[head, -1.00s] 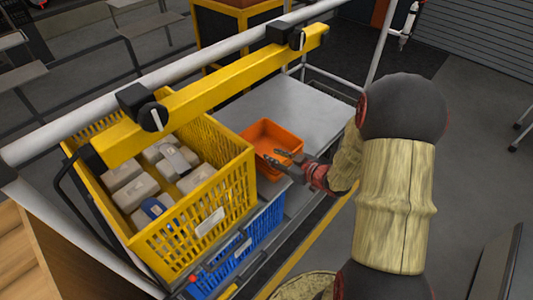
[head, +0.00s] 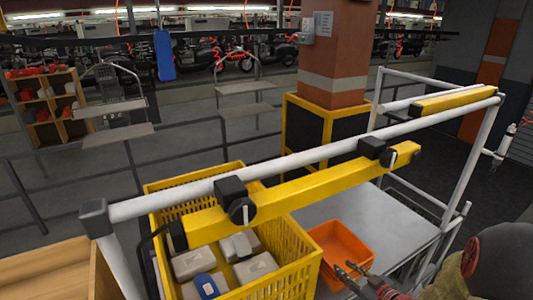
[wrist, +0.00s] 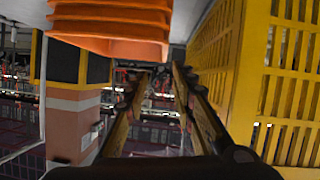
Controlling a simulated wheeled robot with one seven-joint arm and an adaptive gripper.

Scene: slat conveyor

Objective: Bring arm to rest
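My gripper (head: 350,272) is at the lower right of the head view, in front of the orange bin (head: 365,250). Its two fingers also show in the wrist view (wrist: 158,76), spread apart with nothing between them. In the wrist view the orange bin (wrist: 110,25) is at the top and the yellow crate (wrist: 240,75) fills the right side. Most of my arm is cut off at the lower right of the head view.
The yellow crate (head: 300,262) holds several pale boxes and a blue-topped item (head: 207,285). A yellow beam (head: 300,190) and white rail (head: 290,160) cross above it. The grey table (head: 335,205) is bare behind the bin. A brick-coloured pillar (head: 340,55) stands behind.

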